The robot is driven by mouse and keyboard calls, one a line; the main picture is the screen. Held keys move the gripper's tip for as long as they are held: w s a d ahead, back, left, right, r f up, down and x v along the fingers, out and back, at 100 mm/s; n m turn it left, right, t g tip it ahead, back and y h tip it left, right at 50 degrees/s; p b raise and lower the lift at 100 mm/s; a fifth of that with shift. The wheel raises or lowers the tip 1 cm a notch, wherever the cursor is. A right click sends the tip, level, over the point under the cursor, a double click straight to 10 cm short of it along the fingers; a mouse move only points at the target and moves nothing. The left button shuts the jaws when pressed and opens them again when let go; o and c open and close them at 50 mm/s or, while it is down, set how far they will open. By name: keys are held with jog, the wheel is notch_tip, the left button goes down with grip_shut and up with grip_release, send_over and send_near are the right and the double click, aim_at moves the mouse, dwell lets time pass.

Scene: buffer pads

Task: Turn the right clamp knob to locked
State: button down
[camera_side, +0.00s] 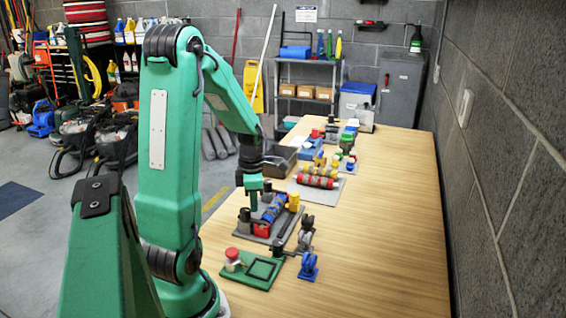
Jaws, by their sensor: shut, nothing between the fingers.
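My gripper (254,206) is shut and empty, pointing down over the left side of a grey base plate (284,231). The plate carries a blue roller (273,207), a red block (262,229), a yellow block (294,202) and dark knob-like parts. One dark upright part (244,218) stands just left of my fingertips; I cannot tell whether they touch. Another dark part (277,246) sits at the plate's near edge. I cannot tell which part is the right clamp knob, or its turn position.
A green plate (250,281) with a red-topped button (232,254) lies nearest. A blue caster (308,267) and a grey caster (306,225) stand to its right. Another fixture with red rollers (314,181) lies behind. The wooden table's (385,235) right side is clear up to the wall.

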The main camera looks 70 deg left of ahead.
jog(key=shift+w, duration=0.3)
jog(key=shift+r, duration=0.15)
jog(key=shift+r, duration=2.85)
jog(key=d+r+m+t, duration=0.2)
jog(key=d+r+m, duration=0.3)
jog(key=d+m, duration=0.7)
jog(key=s+d+r+m+t, duration=0.1)
jog(key=d+r+m+t, duration=0.2)
jog(key=d+m, duration=0.9)
notch_tip(320, 180, up, 3)
jog(key=m, duration=0.9)
jog(key=shift+s+t, duration=0.2)
jog(key=shift+t, duration=0.1)
